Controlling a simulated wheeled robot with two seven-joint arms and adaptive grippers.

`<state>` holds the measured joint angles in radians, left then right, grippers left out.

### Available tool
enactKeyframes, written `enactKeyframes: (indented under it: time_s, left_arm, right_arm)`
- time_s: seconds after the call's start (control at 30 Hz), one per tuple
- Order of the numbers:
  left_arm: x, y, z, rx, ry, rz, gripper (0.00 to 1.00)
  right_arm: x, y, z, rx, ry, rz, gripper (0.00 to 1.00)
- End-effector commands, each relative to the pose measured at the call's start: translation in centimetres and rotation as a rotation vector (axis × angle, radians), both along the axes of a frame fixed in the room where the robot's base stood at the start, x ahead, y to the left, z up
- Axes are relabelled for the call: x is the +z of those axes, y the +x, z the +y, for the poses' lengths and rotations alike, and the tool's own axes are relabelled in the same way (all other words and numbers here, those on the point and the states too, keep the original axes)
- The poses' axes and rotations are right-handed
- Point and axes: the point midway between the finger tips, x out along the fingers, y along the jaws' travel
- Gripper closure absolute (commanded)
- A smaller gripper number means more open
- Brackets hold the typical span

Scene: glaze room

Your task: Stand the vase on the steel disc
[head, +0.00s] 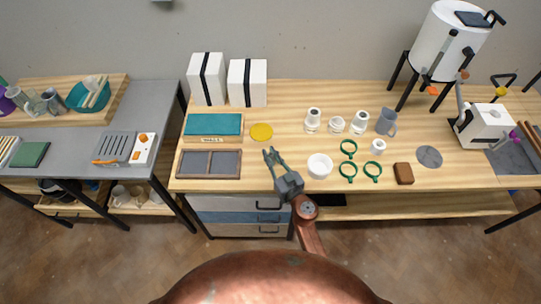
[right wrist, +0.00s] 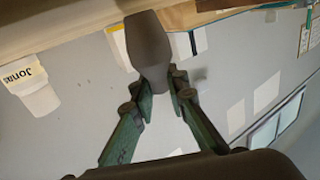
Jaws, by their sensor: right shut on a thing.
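The dark grey-brown vase (right wrist: 149,50) shows in the right wrist view, between the green fingers of my right gripper (right wrist: 162,92). The gripper is shut on it near one end, and the rest of it sticks out beyond the fingertips. In the head view my right gripper (head: 271,155) is over the front-left part of the wooden table; I cannot clearly make out the vase there. The steel disc (head: 429,157) is a flat grey round with a bare top, lying on the table well to the right of the gripper. My left gripper is not in view.
Between gripper and disc are a white bowl (head: 320,165), green rings (head: 348,170), a small white jar (head: 378,146) and a brown block (head: 404,173). White jars (head: 313,119) and a grey mug (head: 386,121) stand behind. A white machine (head: 485,126) stands right of the disc.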

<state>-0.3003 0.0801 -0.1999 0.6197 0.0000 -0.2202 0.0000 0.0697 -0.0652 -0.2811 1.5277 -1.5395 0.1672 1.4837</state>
Motion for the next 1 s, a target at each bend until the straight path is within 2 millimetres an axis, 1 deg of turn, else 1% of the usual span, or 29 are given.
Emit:
enactKeyframes:
  time_s: [0.1,0.2,0.23,0.5,0.73,0.83,0.97,1.0]
  left_arm:
    - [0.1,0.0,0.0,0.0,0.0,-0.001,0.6]
    - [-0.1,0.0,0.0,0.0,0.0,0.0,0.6]
    - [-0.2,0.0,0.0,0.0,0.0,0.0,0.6]
    - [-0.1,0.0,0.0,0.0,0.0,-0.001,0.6]
    - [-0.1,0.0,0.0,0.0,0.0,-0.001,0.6]
    - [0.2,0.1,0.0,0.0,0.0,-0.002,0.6]
    - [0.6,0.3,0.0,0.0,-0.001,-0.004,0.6]
    - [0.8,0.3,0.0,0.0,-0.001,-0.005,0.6]
  right_arm:
    - [0.1,0.0,0.0,0.0,0.0,-0.001,1.0]
    - [-0.2,0.0,0.0,0.0,0.001,0.0,1.0]
    - [-0.3,0.0,0.0,0.0,0.001,0.0,0.86]
    - [-0.2,0.0,0.0,0.0,0.0,0.0,0.68]
    - [-0.2,0.0,0.0,0.0,0.0,0.0,0.68]
    - [0.3,0.0,0.0,0.0,0.0,-0.001,0.68]
    - [0.1,-1.5,-0.8,-0.002,0.0,0.002,0.68]
    - [0.1,-2.2,-1.2,-0.002,0.0,0.004,0.68]
